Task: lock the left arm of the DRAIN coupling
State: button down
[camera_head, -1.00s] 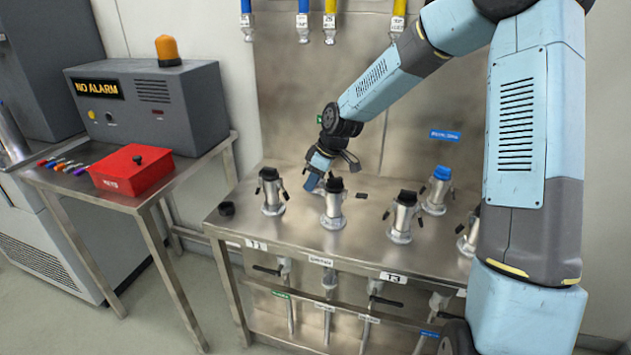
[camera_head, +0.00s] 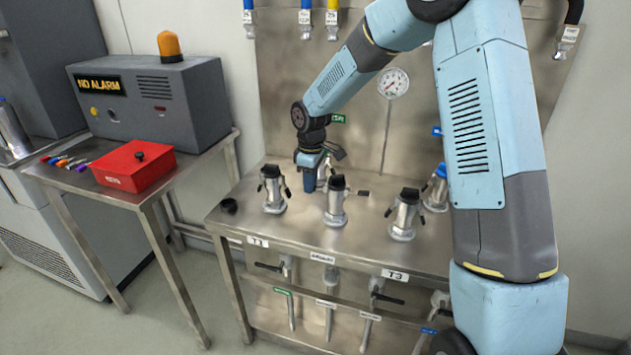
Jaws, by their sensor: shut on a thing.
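My gripper (camera_head: 311,180) points down over the steel bench, between the left coupling and the middle coupling and a little behind them. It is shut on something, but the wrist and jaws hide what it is. The left coupling (camera_head: 272,190), the middle coupling (camera_head: 336,206) and the T3 coupling (camera_head: 404,216) stand upright, silver with black tops and dark side arms. A blue-capped coupling (camera_head: 437,188) stands behind, partly covered by my arm. The small labels are too blurred to show which coupling is DRAIN.
A gauge (camera_head: 392,83) and a green label (camera_head: 338,118) are on the back panel. A red box (camera_head: 133,166) and an alarm unit (camera_head: 150,100) stand on the left table.

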jog(key=h, duration=0.1)
jog(key=f+h, duration=0.1)
jog(key=a+g+h, duration=0.1)
jog(key=shift+s+f, duration=0.25)
jog(key=shift+f, duration=0.15)
jog(key=shift+d+f+g+h, duration=0.15)
jog(key=shift+f+g+h, duration=0.45)
jog(key=shift+h, duration=0.7)
jog(key=shift+s+f, duration=0.1)
jog(key=c, duration=1.3)
grip_release()
jog(key=o, duration=0.3)
jog(key=shift+d, duration=0.15)
jog(key=shift+w, duration=0.2)
jog(key=shift+r, duration=0.2)
jog(key=shift+w+r, duration=0.1)
jog(key=shift+r, duration=0.1)
jog(key=v, duration=1.3)
jog(key=shift+a, duration=0.3)
